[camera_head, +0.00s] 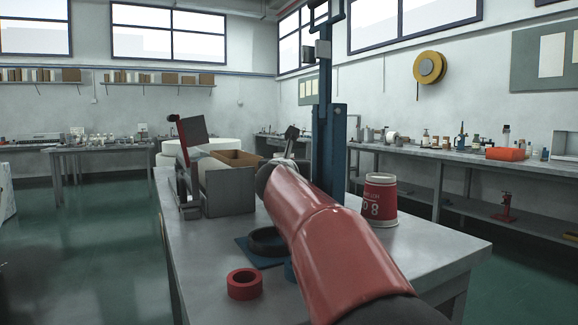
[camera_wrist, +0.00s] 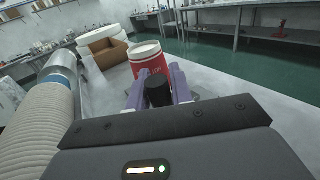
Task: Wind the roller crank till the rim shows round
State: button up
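In the wrist view, the pale purple fingers of my gripper (camera_wrist: 159,90) stand on both sides of a black cylindrical grip (camera_wrist: 158,94), which I take to be the crank's handle. They appear shut on it. A red can with a pale rim (camera_wrist: 150,58) stands just beyond the fingers; it shows upright in the head view (camera_head: 380,200) at the table's right. In the head view, my red arm hides my fingertips, the crank and most of the roller. I cannot tell how round any formed rim is.
A blue post (camera_head: 330,150) rises behind my arm. A red ring (camera_head: 244,284) and a dark ring (camera_head: 268,243) on a blue base lie in front. The table's (camera_head: 430,245) right front is bare.

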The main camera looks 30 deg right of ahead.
grip_shut()
jog(key=shift+w+m+g+h, duration=0.25)
jog(key=shift+m+g+h, duration=0.5)
jog(key=shift+h, duration=0.25)
jog(key=shift+d, duration=0.1)
jog(key=shift+o, duration=2.4)
grip_release()
